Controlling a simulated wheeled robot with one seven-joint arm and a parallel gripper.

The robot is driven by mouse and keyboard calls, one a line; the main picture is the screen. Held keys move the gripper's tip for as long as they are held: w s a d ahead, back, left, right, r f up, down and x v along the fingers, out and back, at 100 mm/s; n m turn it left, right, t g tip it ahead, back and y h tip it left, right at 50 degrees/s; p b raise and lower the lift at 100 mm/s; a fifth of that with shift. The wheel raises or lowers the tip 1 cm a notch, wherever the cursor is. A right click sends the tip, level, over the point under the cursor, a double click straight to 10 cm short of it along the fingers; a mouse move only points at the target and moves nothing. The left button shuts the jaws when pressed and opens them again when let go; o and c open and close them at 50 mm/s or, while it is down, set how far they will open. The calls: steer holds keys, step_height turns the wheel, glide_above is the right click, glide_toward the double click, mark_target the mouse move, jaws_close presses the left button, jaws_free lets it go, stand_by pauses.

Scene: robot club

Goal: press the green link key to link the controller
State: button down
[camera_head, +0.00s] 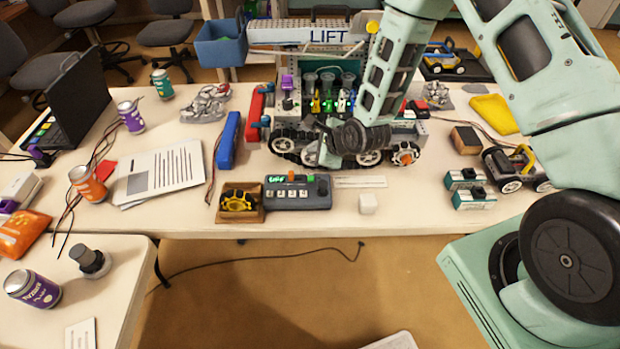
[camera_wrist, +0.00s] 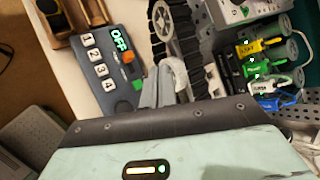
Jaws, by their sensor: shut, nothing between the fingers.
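The controller (camera_head: 297,196) is a dark grey box on the near edge of the table, with a row of pale numbered keys. In the wrist view the controller (camera_wrist: 105,65) shows a lit green display reading OFF (camera_wrist: 121,42), an orange key (camera_wrist: 127,58) and the green link key (camera_wrist: 137,84). My gripper (camera_wrist: 172,72) is shut and empty, just beside the controller's green-key end and apparently above it. In the head view my gripper (camera_head: 328,154) hangs in front of the tracked robot, behind the controller. Contact with the key is not visible.
A tracked robot (camera_head: 340,139) with a LIFT sign stands right behind the controller. A blue bar (camera_head: 228,140) and papers (camera_head: 160,172) lie further left.

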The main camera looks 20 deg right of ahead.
mark_target(314, 180)
step_height(314, 180, down, 9)
steer(key=b, duration=0.6)
steer(key=shift+r, duration=0.1)
stand_by(1.9)
steer(key=shift+f+b, duration=0.4)
steer(key=shift+b, duration=0.1)
steer(key=shift+f+b, duration=0.35)
steer(key=shift+f, duration=0.1)
stand_by(0.6)
steer(key=shift+r, duration=0.1)
steer(key=shift+r+p, duration=0.6)
steer(key=shift+r, duration=0.15)
